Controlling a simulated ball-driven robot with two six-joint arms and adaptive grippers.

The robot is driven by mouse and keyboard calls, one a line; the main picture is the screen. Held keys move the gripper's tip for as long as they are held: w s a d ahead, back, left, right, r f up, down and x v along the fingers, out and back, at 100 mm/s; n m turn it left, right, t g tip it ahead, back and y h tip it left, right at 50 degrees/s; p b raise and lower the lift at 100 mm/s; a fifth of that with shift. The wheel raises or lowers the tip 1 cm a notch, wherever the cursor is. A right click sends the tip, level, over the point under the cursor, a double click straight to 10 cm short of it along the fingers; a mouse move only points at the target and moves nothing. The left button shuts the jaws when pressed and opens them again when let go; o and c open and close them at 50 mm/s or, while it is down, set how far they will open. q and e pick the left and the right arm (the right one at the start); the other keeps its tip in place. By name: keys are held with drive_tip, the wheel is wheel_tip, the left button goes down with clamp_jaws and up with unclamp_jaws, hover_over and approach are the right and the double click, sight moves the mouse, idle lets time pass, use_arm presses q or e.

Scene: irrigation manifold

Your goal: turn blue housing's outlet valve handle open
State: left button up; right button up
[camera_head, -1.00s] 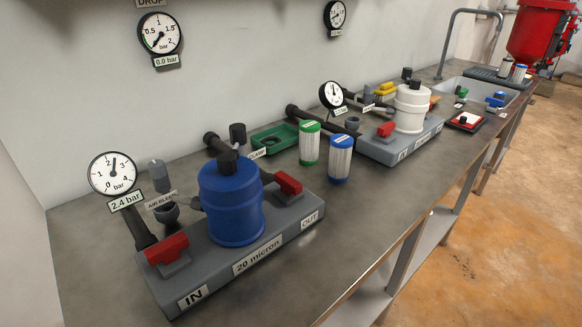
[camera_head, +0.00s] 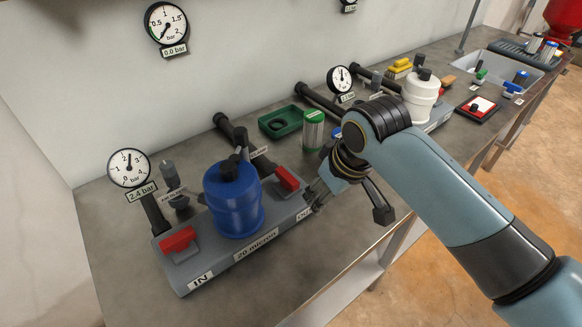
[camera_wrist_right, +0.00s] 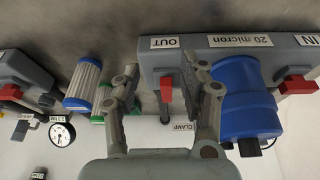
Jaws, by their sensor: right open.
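The blue housing (camera_head: 234,200) stands upright on a grey base marked IN and 20 micron. Its red outlet valve handle (camera_head: 288,178) sits at the right end of the base and lies across the base's length. In the right wrist view this handle (camera_wrist_right: 166,88) appears between my two fingers, with no visible contact. My right gripper (camera_head: 313,193) is open and empty, just right of the handle, by the OUT end of the base. It also shows in the wrist view (camera_wrist_right: 161,72). My left gripper is out of view.
The red inlet handle (camera_head: 178,240) lies along the base at the IN end. A green-capped cartridge (camera_head: 313,130) and a green tray (camera_head: 281,121) stand behind my right gripper. A white housing (camera_head: 421,95) is farther right. My right arm partly hides the blue-capped cartridge (camera_head: 336,133).

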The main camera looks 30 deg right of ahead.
approach(290, 179)
drive_tip(key=s+r, duration=0.1)
drive_tip(key=shift+y, duration=0.3)
drive_tip(key=x, duration=1)
drive_tip(key=shift+w+d+f, duration=0.1)
drive_tip(key=shift+w+d, duration=0.2)
drive_tip(key=shift+w, duration=0.1)
clamp_jaws()
